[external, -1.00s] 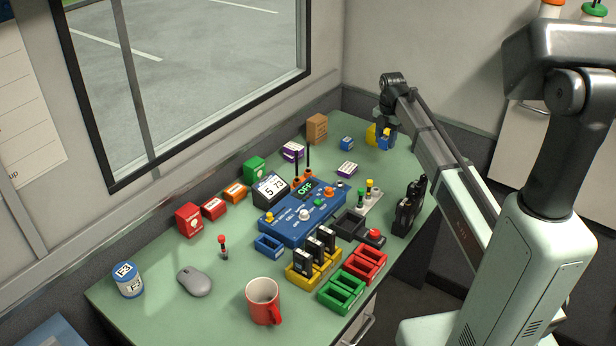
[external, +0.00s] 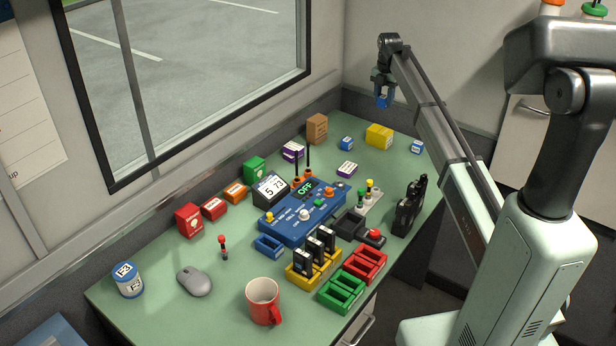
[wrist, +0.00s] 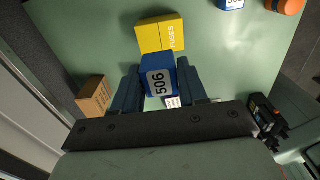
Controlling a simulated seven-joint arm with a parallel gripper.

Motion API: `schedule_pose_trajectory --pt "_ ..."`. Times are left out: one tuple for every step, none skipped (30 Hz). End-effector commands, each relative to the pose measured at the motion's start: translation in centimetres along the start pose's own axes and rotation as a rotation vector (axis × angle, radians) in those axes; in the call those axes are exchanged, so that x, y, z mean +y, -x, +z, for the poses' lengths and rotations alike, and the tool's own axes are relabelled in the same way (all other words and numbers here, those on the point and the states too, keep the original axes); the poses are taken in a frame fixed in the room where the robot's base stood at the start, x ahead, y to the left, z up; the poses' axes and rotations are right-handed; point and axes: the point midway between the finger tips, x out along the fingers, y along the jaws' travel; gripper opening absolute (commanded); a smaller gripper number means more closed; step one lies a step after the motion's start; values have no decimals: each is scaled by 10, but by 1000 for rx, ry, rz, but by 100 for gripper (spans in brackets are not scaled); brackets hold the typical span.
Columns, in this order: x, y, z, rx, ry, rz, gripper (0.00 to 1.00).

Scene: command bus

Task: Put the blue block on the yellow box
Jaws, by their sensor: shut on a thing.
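The blue block (external: 382,102), marked 506 in the wrist view (wrist: 158,80), is between the fingers of my gripper (external: 383,94). My gripper is shut on it and holds it up in the air above the back of the desk. The yellow box (external: 379,136), labelled FUSES in the wrist view (wrist: 158,36), rests on the desk below the held block. In the wrist view, the block's far end overlaps the near edge of the yellow box. The external view shows a gap between them.
Small blue-and-white boxes stand left (external: 347,143) and right (external: 417,147) of the yellow box. A brown box (external: 317,128) and a purple-and-white box (external: 347,168) are nearby. A blue control panel (external: 303,213) with antennas fills the desk's middle.

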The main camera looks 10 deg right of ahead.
Motion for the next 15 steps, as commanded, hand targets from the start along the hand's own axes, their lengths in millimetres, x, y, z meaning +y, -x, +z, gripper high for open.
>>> schedule_pose_trajectory --pt "-1 -6 -1 1 5 -1 12" --pt "-1 -10 -1 0 6 0 12" --pt "-2 -16 -2 1 6 -1 12" --pt "-2 -21 -2 1 5 -1 12" --pt "-2 -26 -2 1 5 -1 12" --pt "-2 -33 -2 1 5 -1 12" --pt "-2 -38 -2 1 5 -1 12" --pt "-2 -43 -2 1 5 -1 12" --pt "-2 -49 -2 1 5 -1 12" --pt "-2 -52 -2 1 5 -1 12" --pt "-1 -54 -1 0 5 0 12" --pt "-1 -57 -1 0 5 0 12" --pt "-1 -58 -1 0 5 0 12" --pt "-1 -60 -1 0 5 0 12" --pt "-1 -63 -1 -1 4 1 12"
